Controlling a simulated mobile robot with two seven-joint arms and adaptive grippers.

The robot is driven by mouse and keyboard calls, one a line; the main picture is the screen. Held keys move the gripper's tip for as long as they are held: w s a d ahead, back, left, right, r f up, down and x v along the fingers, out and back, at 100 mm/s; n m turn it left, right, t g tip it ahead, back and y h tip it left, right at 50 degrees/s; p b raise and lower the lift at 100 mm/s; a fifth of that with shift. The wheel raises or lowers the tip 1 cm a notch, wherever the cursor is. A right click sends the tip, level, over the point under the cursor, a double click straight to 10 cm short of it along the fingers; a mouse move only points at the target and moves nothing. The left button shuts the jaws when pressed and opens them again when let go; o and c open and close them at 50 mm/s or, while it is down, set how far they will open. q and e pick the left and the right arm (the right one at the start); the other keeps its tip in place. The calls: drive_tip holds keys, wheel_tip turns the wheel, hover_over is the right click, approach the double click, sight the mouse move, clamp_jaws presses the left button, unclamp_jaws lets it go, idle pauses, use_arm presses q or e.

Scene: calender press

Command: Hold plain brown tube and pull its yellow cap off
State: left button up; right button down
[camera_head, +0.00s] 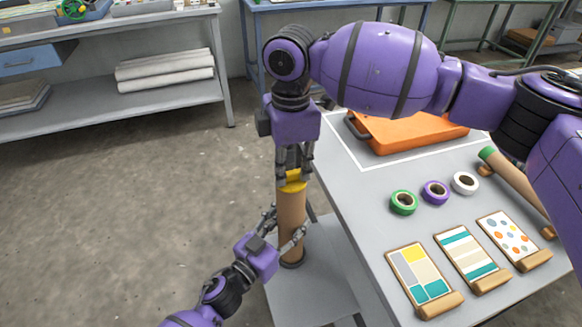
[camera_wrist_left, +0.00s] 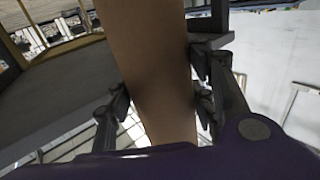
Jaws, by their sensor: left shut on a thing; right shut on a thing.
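The plain brown tube (camera_head: 291,215) stands upright in the middle of the head view, with its foot in a dark ring on a low grey shelf. Its yellow cap (camera_head: 293,182) is at the tube's top end. My right gripper (camera_head: 293,178) comes down from above and is shut on the yellow cap. My left gripper (camera_head: 284,238) comes from below and is shut around the tube's lower part. In the left wrist view the brown tube (camera_wrist_left: 152,70) passes between the left fingers (camera_wrist_left: 160,105). The cap is out of that view.
A grey table (camera_head: 370,215) on the right carries an orange case (camera_head: 410,132), green (camera_head: 403,202), purple (camera_head: 435,192) and white (camera_head: 465,183) tape rolls, several pattern boards (camera_head: 422,275) and a green-capped tube (camera_head: 515,185). The floor at left is clear.

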sight(291, 172)
drive_tip(key=shift+r, duration=0.1)
drive_tip(key=shift+r, duration=2.2)
use_arm(q)
drive_tip(key=o, duration=1.1)
drive_tip(key=shift+o, duration=0.2)
drive_tip(key=v, duration=1.2)
